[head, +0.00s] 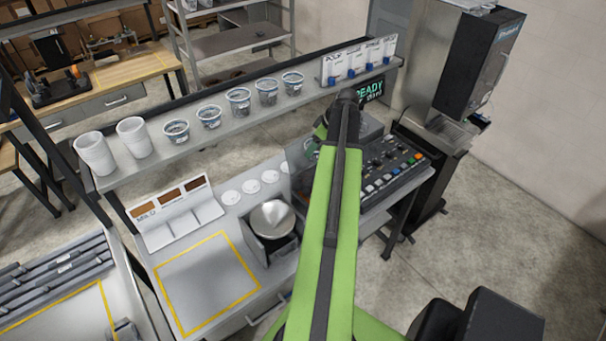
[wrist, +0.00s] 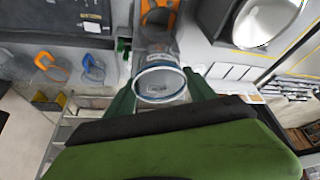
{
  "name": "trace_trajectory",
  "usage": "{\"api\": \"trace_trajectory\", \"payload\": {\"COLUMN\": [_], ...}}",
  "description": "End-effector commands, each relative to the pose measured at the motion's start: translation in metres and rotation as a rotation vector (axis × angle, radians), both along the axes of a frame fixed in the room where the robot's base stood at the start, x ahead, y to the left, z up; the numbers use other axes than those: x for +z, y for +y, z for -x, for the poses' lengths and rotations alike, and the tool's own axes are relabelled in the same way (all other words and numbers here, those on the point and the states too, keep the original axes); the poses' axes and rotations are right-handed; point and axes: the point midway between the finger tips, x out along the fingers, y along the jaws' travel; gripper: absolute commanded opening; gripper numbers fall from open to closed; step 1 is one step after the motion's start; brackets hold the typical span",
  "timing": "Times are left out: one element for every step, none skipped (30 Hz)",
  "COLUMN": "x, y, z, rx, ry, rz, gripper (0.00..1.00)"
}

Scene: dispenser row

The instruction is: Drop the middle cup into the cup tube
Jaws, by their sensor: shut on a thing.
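My gripper (wrist: 160,92) has its green fingers shut on a clear cup (wrist: 160,82) with a blue-edged rim and a small label, seen in the wrist view. In that view the cup is in front of a clear cylindrical part in an orange holder (wrist: 161,18); this may be the cup tube. I cannot tell whether the cup touches it or is inside it. In the head view my arm hides most of the gripper and of the place beneath it.
A shelf (head: 225,122) holds several clear cups (head: 238,100) and two white cup stacks (head: 96,152). A button panel (head: 390,170) is right of my arm. A metal bowl (head: 272,220) and a yellow-outlined area (head: 205,283) are left of it. A dark machine (head: 478,60) stands at right.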

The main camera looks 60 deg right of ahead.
Motion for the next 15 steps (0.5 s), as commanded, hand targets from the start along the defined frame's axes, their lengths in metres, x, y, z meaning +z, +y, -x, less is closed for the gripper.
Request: {"api": "trace_trajectory", "payload": {"x": [0.005,0.005,0.005,0.004,0.003,0.002,0.001,-0.001,-0.004,-0.007,-0.01,-0.015,-0.019,-0.023,-0.029], "y": [0.0,0.0,-0.001,-0.001,-0.001,-0.002,-0.003,-0.003,-0.004,-0.004,-0.004,-0.005,-0.005,-0.005,-0.006], "z": [-0.001,0.0,0.0,0.001,0.002,0.003,0.004,0.005,0.005,0.006,0.006,0.007,0.007,0.007,0.008], "rx": [-0.002,-0.004,-0.008,-0.009,-0.011,-0.013,-0.014,-0.015,-0.017,-0.017,-0.017,-0.019,-0.019,-0.02,-0.02], "ry": [0.0,0.0,0.0,0.0,0.0,0.0,0.0,0.0,0.0,0.0,0.0,0.0,0.0,0.0,0.0], "rz": [0.0,0.0,0.0,0.0,0.001,0.0,0.0,0.0,0.0,0.0,0.0,0.0,0.0,0.0,0.0], "gripper": [0.25,0.25,0.25,0.25,0.25,0.25,0.25,0.25,0.25,0.25,0.25,0.25,0.25,0.25,0.25]}}
